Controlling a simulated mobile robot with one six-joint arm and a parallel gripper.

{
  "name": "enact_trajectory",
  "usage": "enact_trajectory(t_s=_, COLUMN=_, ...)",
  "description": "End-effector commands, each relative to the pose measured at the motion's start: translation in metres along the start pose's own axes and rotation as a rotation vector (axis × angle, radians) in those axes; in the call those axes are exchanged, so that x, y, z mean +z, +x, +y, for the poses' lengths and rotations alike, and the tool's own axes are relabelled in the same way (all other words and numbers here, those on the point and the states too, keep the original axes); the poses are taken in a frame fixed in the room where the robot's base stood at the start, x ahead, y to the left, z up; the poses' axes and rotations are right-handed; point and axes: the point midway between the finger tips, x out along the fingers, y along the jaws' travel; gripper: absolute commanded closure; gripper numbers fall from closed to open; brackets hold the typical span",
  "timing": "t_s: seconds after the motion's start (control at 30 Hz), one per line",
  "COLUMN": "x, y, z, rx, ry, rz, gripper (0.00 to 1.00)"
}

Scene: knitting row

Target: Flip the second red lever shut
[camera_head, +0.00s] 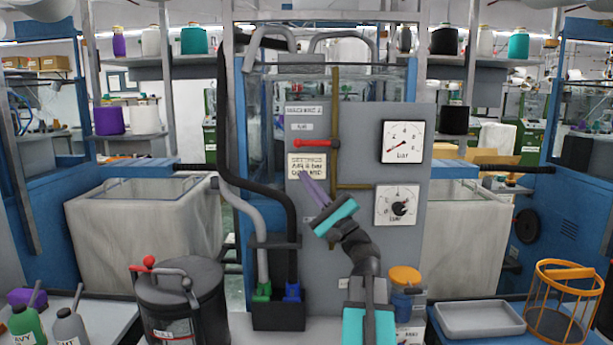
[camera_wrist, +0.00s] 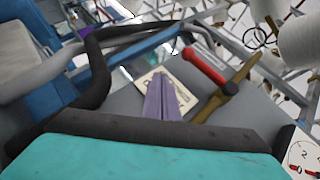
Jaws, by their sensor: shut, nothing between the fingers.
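A red lever (camera_head: 316,143) sits on the grey panel labelled as machine 2 (camera_head: 359,120). It lies about level, its right end at an upright brass pipe (camera_head: 335,110), so it stands crosswise to that pipe. The wrist view also shows the red lever (camera_wrist: 205,67) and the brass pipe (camera_wrist: 228,90). My gripper (camera_head: 306,177), with purple fingers, is shut and empty, below and slightly left of the lever, in front of a note. In the wrist view the fingers (camera_wrist: 163,93) lie left of the lever, apart from it. No other red lever is clear on this panel.
The settings note (camera_head: 306,160) is partly covered by my gripper. Two dials (camera_head: 402,142) are on the panel's right. Black and grey hoses (camera_head: 285,205) run along its left. A dark lidded pot (camera_head: 181,295) with a red-knobbed handle stands front left. An orange basket (camera_head: 556,300) stands front right.

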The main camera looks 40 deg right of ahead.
Motion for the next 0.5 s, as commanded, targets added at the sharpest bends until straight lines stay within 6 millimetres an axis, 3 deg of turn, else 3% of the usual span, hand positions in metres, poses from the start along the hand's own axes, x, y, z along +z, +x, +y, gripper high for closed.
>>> enact_trajectory(t_s=0.5, x=0.009, y=-0.052, z=0.039, rx=0.001, ry=0.002, rz=0.0, gripper=1.0)
